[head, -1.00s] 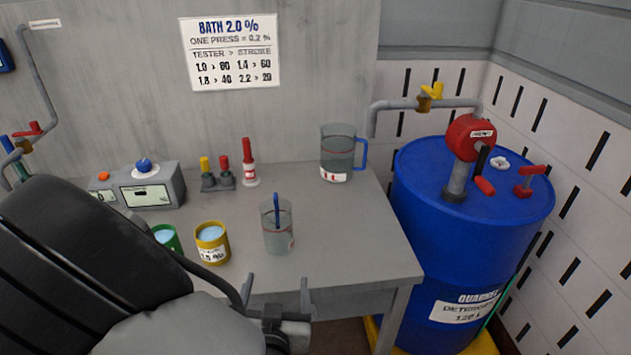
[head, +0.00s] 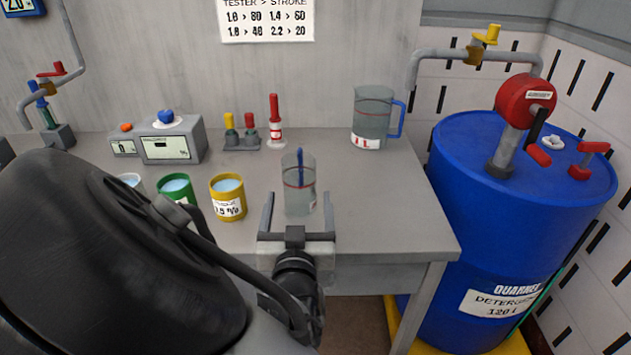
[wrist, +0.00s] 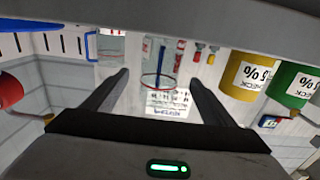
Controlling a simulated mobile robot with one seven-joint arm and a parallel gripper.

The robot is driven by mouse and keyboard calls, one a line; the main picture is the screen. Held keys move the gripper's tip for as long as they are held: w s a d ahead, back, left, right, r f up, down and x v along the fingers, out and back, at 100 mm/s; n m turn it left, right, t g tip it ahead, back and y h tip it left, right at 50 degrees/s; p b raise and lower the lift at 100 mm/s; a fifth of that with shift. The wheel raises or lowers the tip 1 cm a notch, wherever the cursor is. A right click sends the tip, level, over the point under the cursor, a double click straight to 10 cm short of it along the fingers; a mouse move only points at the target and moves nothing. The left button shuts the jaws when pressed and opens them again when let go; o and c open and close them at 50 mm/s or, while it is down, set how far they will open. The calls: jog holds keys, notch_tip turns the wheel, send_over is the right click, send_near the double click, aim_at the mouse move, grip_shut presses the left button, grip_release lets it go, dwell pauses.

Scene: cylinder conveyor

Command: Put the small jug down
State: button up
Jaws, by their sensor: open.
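The small jug (head: 300,200), clear with red line marks and a blue handle, stands upright on the grey table near its front edge. My gripper (head: 298,205) is open at its near side, one finger to each side of it as seen from the head. I cannot tell whether the fingertips reach past its wall. In the wrist view, where the scene shows upside down, the small jug (wrist: 163,62) shows between the two open fingers (wrist: 160,82). Nothing is gripped.
A larger jug (head: 372,118) labelled 1 L stands behind to the right. Yellow (head: 228,205) and green (head: 176,190) cups stand left, with a tester (head: 170,143) behind. A blue drum (head: 500,240) stands beyond the table's right edge. The table right of the small jug is clear.

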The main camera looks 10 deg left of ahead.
jog(key=x, duration=0.2)
jog(key=b+x, duration=0.1)
jog(key=x, duration=0.4)
jog(key=shift+w+a+r+b, duration=0.1)
jog(key=shift+w+r+b, duration=0.2)
jog(key=shift+w+r, duration=0.1)
jog(key=c, duration=1.2)
